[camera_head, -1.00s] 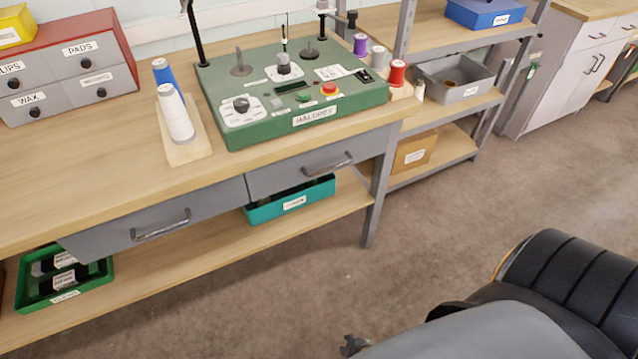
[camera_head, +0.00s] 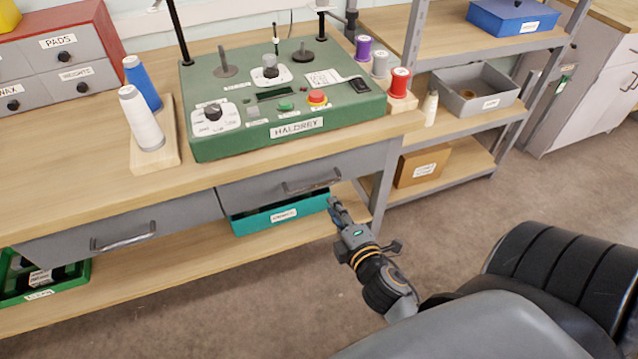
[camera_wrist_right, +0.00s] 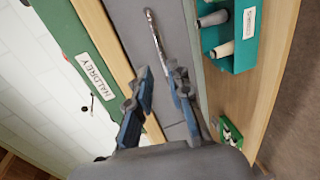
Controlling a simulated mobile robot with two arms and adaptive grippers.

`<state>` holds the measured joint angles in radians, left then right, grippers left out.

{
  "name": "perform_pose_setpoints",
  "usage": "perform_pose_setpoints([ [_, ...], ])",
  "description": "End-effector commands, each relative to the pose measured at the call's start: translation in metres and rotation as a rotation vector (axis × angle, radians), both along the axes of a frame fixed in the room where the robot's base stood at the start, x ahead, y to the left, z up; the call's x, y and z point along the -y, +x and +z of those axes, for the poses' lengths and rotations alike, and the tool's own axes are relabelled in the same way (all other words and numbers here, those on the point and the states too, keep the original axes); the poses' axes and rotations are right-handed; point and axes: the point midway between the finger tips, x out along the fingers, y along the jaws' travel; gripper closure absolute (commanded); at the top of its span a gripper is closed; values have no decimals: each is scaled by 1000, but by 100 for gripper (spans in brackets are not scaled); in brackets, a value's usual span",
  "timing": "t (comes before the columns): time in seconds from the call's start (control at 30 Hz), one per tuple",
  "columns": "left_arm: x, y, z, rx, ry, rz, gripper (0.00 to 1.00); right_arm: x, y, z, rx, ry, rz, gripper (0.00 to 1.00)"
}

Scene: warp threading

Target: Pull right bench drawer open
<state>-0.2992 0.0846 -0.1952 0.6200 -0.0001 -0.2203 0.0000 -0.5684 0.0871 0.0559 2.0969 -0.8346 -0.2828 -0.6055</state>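The right bench drawer (camera_head: 270,185) is shut, a grey front under the wooden bench top with a metal bar handle (camera_head: 312,181). My right gripper (camera_head: 334,205) is below and to the right of the handle, apart from it. In the right wrist view, my right gripper (camera_wrist_right: 158,78) is open with nothing between its fingers. The handle (camera_wrist_right: 154,35) lies beyond the fingertips there, running lengthwise on the grey drawer front (camera_wrist_right: 125,20). My left gripper does not show in the head view.
A teal bin (camera_head: 262,222) sits on the lower shelf just under the drawer. The left drawer (camera_head: 160,222) is shut. A green HALDREY machine (camera_head: 225,145) stands on the bench top. A bench leg (camera_head: 383,180) stands right of the drawer. Open floor lies in front.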

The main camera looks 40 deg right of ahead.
Motion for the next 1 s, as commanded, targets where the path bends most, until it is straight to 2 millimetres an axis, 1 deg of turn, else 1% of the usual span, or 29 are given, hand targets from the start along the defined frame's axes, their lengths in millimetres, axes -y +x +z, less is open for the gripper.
perform_pose_setpoints([
  [0.03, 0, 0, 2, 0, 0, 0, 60, 2, 12, -1, 2, -1, 2, 81],
  [0.3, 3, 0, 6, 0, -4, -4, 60, 15, 64, -13, 1, 1, 1, 81],
  [0.5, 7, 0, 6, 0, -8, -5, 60, 21, 91, -20, 0, 4, 0, 81],
  [0.7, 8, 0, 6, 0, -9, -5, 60, 24, 101, -22, 0, 3, 0, 81],
  [0.97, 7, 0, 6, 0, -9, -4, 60, 24, 101, -22, 0, 3, 0, 81],
  [1.0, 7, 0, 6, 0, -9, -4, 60, 24, 101, -22, 0, 3, 0, 89],
])
